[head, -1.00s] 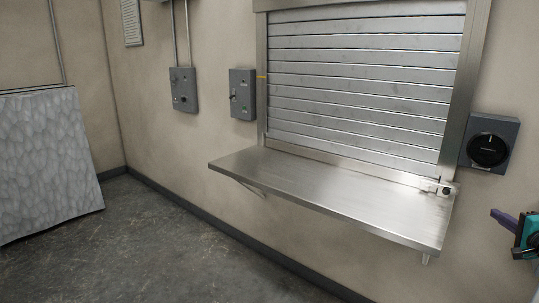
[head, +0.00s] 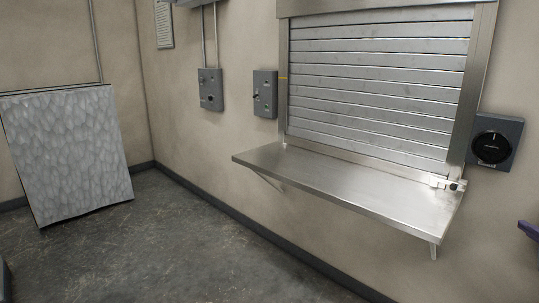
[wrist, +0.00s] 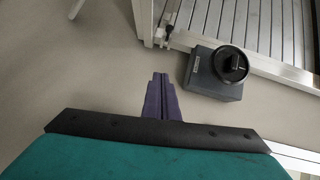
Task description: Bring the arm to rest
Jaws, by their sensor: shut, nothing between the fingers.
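My gripper (wrist: 161,80) shows in the wrist view with its two purple fingers together and nothing between them. It points toward the beige wall, apart from the grey box with the black round knob (wrist: 232,66). In the head view only a purple finger tip (head: 529,229) shows at the right edge; the rest of my arm is out of frame. The closed slatted metal shutter (head: 375,85) stands above a steel shelf (head: 340,185). The knob box (head: 495,141) is on the wall to the right of the shutter.
A small latch (head: 447,184) sits at the shutter's lower right corner. Two grey wall boxes, one (head: 210,89) farther left and one (head: 265,93) beside the shutter frame, are on the wall. A patterned grey panel (head: 68,150) leans at the left. The floor between is clear.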

